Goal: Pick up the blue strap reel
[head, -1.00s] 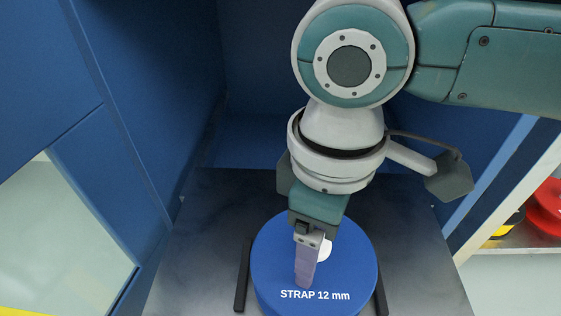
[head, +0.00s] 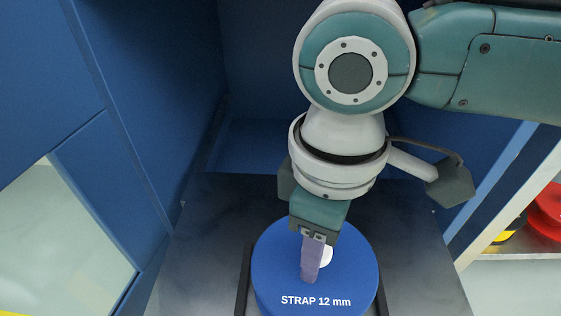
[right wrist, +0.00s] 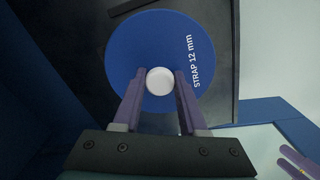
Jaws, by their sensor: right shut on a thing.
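The blue strap reel (head: 290,268), a round disc marked "STRAP 12 mm", lies flat on a dark metal plate (head: 205,225). It has a white round knob (right wrist: 160,81) at its centre, partly hidden by a finger in the head view. My right gripper (right wrist: 163,75) is above the reel and shut on the white knob, with one purple finger on each side. In the head view, the right gripper (head: 313,275) points down at the reel's middle. My left gripper (right wrist: 297,162) shows only at the lower right of the right wrist view, with its two purple fingers apart and empty.
Dark bars (head: 243,280) stand beside the reel on the plate. Blue walls (head: 150,130) enclose the left and back. At right, a shelf (head: 525,248) holds red (head: 545,215) and yellow things.

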